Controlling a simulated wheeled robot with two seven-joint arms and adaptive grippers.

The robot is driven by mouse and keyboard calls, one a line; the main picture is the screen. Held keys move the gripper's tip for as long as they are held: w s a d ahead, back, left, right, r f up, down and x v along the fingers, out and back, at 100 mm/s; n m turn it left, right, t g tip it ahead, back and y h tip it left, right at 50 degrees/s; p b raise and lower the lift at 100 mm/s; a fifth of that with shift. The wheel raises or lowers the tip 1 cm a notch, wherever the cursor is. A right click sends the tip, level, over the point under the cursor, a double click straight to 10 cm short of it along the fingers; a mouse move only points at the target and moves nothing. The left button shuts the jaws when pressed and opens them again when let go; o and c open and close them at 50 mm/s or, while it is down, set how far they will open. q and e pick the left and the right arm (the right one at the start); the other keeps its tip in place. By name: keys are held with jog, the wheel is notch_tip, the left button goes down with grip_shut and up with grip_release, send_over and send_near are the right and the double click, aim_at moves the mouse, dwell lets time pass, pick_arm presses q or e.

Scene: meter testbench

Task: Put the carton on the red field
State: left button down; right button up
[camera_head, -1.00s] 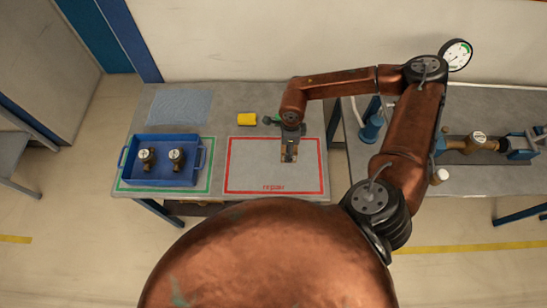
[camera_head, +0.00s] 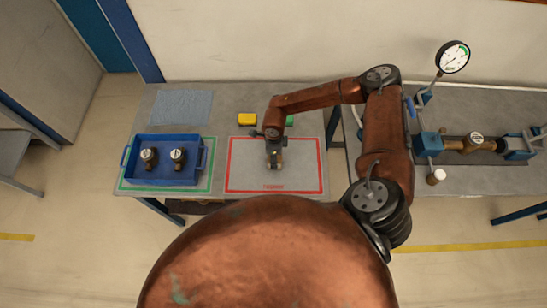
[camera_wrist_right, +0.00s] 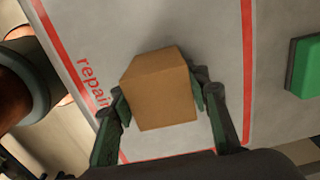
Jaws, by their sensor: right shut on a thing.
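The carton (camera_wrist_right: 160,88) is a small brown box, seen clearly in the right wrist view between the two fingers of my right gripper (camera_wrist_right: 168,105). The gripper is shut on it. In the head view my right gripper (camera_head: 273,160) points down over the red field (camera_head: 300,185), a red-outlined rectangle marked "repair", and the carton is mostly hidden beneath it. The carton is over the inside of the outline; I cannot tell whether it touches the surface. My left gripper is not in view.
A blue tray (camera_head: 207,158) holding two brass meters stands on the green-outlined field at left. A yellow block (camera_head: 247,119) and a green block (camera_wrist_right: 304,66) lie behind the red field. A bench with a gauge (camera_head: 453,57) and piping is at right.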

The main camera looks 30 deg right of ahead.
jog(key=shift+f, duration=0.1)
jog(key=o, duration=0.8)
jog(key=shift+f, duration=0.1)
jog(key=shift+c, duration=0.2)
jog(key=o, duration=0.5)
jog(key=shift+r, duration=0.25)
notch_tip(320, 180, up, 12)
jog(key=shift+f+b, duration=0.1)
jog(key=shift+b, duration=0.8)
